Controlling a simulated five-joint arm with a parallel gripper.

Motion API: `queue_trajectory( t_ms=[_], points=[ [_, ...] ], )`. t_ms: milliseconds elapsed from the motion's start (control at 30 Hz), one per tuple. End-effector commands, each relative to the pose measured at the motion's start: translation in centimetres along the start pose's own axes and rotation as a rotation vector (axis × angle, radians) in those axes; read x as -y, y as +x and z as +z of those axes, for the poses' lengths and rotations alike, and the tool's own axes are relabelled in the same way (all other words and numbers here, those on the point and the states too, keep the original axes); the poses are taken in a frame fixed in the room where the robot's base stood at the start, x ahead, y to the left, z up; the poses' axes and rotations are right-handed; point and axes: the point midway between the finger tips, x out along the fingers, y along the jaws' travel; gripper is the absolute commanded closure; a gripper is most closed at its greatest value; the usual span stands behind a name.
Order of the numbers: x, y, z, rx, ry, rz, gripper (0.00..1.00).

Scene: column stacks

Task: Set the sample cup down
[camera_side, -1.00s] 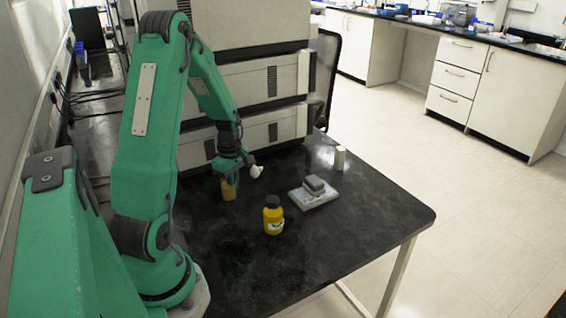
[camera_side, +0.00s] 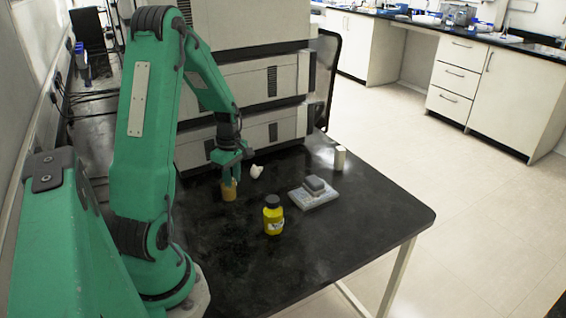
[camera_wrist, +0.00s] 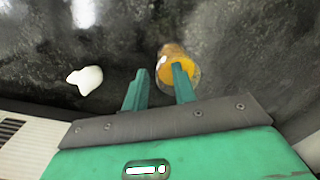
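The sample cup, a small amber cup (camera_side: 229,191), stands upright on the black table below my gripper (camera_side: 232,178). In the wrist view the cup (camera_wrist: 166,52) lies at the right finger, and its orange inside faces the camera. My gripper (camera_wrist: 161,70) has its two green fingers apart, with bare table showing between them. The right finger overlaps the cup's opening; whether it touches the cup or reaches inside it, I cannot tell.
A white lump (camera_side: 256,171) lies just right of the cup. A yellow bottle (camera_side: 273,220) with a dark cap stands nearer the front. A pale block with a grey piece on it (camera_side: 314,199) and a white cylinder (camera_side: 340,158) are farther right. Large white equipment (camera_side: 255,135) stands behind.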

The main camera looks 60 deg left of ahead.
Motion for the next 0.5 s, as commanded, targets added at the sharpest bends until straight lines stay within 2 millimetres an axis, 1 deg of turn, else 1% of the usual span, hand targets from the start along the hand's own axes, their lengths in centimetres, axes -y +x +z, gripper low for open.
queue_trajectory(
  t_ms=[33,300,500],
  points=[
    [-0.1,-0.8,-0.1,-0.002,0.000,0.005,0.73],
    [0.0,-5.3,-0.2,-0.002,0.000,0.005,0.73],
    [0.0,-8.0,-0.3,-0.001,0.000,0.003,0.73]
  ],
)
